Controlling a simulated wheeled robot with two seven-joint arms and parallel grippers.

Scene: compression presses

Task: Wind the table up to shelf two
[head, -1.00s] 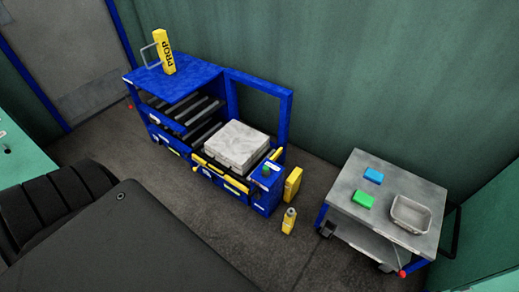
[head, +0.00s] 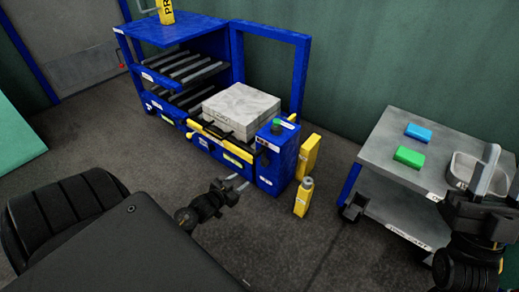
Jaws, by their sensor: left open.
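The blue press frame (head: 264,32) holds two roller shelves, an upper one (head: 180,70) and a lower one (head: 197,97). Right of them, a pale grey block (head: 242,104) sits low in the open bay, about level with the lower shelf or a little below; the table under it is mostly hidden. A yellow bar (head: 220,139) runs along its front. A blue box with a green knob (head: 278,124) stands at the bay's right. My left gripper (head: 240,183) is open and empty, in front of the press. My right gripper (head: 502,172) is open, in front of the cart.
A grey cart (head: 385,150) at the right carries a blue block (head: 418,132), a green block (head: 409,157) and a metal tray (head: 461,166). A yellow bottle (head: 303,198) and yellow box (head: 308,156) stand beside the press. A yellow prop (head: 166,12) stands on top. Floor before the press is clear.

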